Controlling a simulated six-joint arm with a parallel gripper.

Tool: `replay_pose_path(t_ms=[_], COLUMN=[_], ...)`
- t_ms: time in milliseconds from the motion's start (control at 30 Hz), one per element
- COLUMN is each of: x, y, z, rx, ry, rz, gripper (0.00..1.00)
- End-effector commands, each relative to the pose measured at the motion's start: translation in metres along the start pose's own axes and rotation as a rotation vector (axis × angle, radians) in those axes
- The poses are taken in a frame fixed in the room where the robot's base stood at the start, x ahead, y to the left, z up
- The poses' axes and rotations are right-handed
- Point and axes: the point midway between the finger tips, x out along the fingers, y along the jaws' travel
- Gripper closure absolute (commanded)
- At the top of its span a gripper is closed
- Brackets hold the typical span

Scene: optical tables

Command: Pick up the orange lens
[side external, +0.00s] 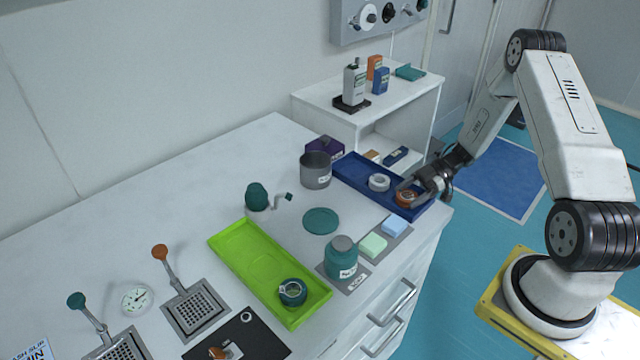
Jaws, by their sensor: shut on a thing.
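The orange lens (405,198) is a small orange ring-shaped piece at the right end of the dark blue tray (350,172). My gripper (410,192) reaches in from the right and is shut on the orange lens, low over the tray. The fingers hide part of the lens. I cannot tell whether the lens still touches the tray floor. A white ring-shaped piece (379,182) lies in the same tray, just left of my gripper.
A grey canister (316,170) and a purple box (325,148) stand left of the blue tray. A green tray (250,262) holds a teal ring piece (292,291). A teal jar (341,262) and sponges (373,245) are in front. A white shelf (330,102) stands behind.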

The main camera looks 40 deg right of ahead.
Motion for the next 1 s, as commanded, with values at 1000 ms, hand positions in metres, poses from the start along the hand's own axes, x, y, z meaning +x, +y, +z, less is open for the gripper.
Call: replay_pose_path(t_ms=[1000], x=[-0.038], y=[-0.038], z=[-0.067], rx=[-0.001], ry=[-0.001], rz=[0.003], gripper=[0.81])
